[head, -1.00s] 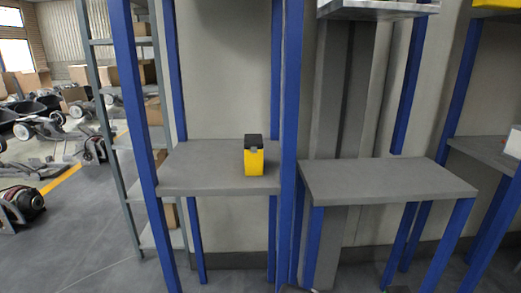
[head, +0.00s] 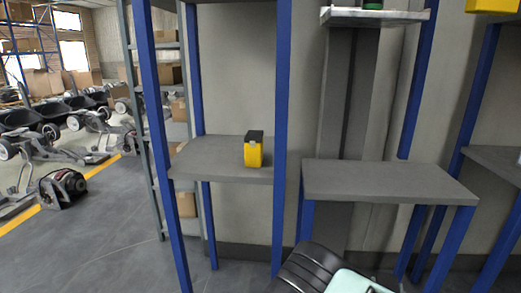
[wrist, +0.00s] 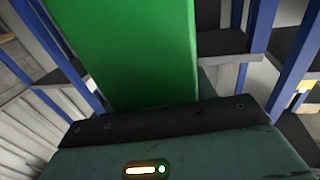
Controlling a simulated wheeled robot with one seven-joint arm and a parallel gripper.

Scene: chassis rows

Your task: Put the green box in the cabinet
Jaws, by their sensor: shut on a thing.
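The green box (wrist: 130,50) fills the upper left middle of the wrist view, large and close. My gripper (wrist: 165,122) is shut on it; its dark body spans the lower part of that view, and the fingertips are not clearly seen. In the head view, a black ribbed part and a pale teal part of my arm show at the bottom, and the green box is not in sight there. I cannot pick out a closed cabinet; open grey shelves (head: 385,180) on blue posts stand ahead.
A yellow box with a black top (head: 253,152) stands on the left shelf (head: 205,160). The right shelf is bare. A higher shelf (head: 375,16) bears a partly cut-off green and dark item. Blue posts (head: 282,110) are narrow obstacles. Machines (head: 62,188) stand on the floor at left.

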